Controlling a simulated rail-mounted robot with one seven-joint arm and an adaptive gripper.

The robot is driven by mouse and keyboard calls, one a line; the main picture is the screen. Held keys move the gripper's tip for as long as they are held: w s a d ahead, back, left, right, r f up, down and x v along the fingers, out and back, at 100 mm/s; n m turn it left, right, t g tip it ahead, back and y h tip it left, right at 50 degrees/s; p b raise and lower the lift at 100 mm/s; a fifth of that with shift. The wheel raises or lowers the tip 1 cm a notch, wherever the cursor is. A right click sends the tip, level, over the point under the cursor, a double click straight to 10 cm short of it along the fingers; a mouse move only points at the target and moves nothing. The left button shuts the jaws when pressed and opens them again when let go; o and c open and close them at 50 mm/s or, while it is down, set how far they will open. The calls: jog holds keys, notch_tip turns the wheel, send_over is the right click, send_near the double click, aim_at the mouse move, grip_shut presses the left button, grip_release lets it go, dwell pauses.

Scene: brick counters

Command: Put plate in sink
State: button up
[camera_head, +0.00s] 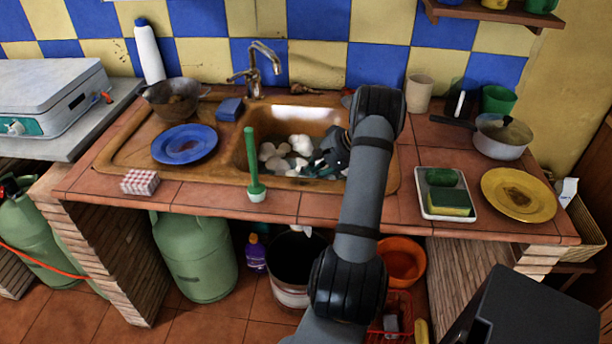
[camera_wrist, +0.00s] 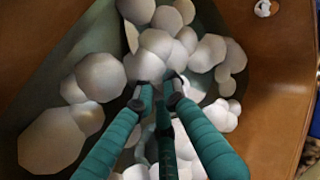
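A blue plate (camera_head: 184,144) lies on the drainboard left of the basin in the head view. A yellow plate (camera_head: 519,195) lies on the counter at the right. The brown sink (camera_head: 237,161) holds white rounded foam clumps, which also show in the wrist view (camera_wrist: 101,77). My gripper (camera_head: 328,160) is low at the right side of the basin, partly hidden by my arm. In the wrist view its teal fingers (camera_wrist: 158,91) point down among the foam, tips close together. I see no plate between them; whether they are open or shut is unclear.
A metal bowl (camera_head: 173,99) and blue sponge (camera_head: 230,109) are near the blue plate. The faucet (camera_head: 257,70) rises behind the basin. A sponge tray (camera_head: 447,196) and pot (camera_head: 501,137) are near the yellow plate.

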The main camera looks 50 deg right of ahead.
jog(key=o, duration=0.4)
jog(key=shift+r, duration=0.1)
jog(key=shift+r, duration=0.1)
jog(key=shift+r+p, duration=0.25)
jog(key=shift+p, duration=0.15)
jog(key=v, duration=1.1)
jog(key=shift+s+d+r, duration=0.1)
jog(key=shift+s+r, duration=0.15)
